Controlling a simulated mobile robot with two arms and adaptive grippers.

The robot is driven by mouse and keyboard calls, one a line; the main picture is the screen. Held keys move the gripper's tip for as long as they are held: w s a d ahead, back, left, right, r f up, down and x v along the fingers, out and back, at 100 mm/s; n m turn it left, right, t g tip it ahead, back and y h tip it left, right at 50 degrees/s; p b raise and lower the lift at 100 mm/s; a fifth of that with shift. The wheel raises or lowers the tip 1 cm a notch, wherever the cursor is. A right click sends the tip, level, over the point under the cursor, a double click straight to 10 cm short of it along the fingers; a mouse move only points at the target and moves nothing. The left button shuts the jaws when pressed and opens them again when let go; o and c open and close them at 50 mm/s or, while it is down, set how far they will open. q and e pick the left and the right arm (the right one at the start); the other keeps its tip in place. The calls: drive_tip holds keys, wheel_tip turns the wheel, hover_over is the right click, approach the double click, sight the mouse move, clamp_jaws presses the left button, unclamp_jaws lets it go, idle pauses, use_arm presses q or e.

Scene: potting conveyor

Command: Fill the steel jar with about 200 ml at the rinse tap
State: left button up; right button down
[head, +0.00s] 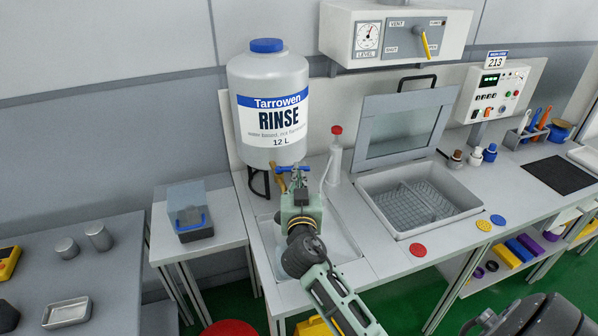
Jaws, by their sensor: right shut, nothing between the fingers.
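The rinse tap (292,168), with a blue handle, is at the base of the white Tarrowen RINSE tank (268,108). My right gripper (299,183) is right at the tap, seen from behind. It is shut with nothing held; its fingertips are largely hidden, and I cannot tell whether they touch the handle. My arm covers much of the basin (340,240) below. A pale rounded shape (292,264) shows partly behind the arm in the basin; I cannot tell if it is the steel jar. Two small steel cylinders (98,236) (67,248) stand on the left table. My left gripper is out of view.
A wash bottle (334,155) with a red cap stands right of the tank. An open-lidded sink unit (415,200) is further right. A clear box (189,208) sits on the small side table. A steel tray (67,313) lies on the left table.

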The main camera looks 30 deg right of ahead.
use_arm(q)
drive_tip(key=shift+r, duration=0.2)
use_arm(e)
drive_tip(key=shift+w+d, duration=0.25)
drive_tip(key=shift+w, duration=0.2)
use_arm(q)
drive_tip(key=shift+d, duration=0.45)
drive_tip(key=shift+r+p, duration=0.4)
drive_tip(key=shift+p, duration=0.05)
use_arm(e)
drive_tip(key=d+n+t+y, duration=0.1)
drive_tip(key=w+n+y, duration=0.1)
drive_tip(key=y, duration=0.1)
drive_tip(key=shift+w+d+n+t+y, duration=0.1)
drive_tip(key=shift+d+n+t+y, duration=0.2)
drive_tip(key=shift+d+t, duration=0.1)
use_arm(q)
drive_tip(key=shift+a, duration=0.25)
use_arm(e)
drive_tip(key=shift+f, duration=0.15)
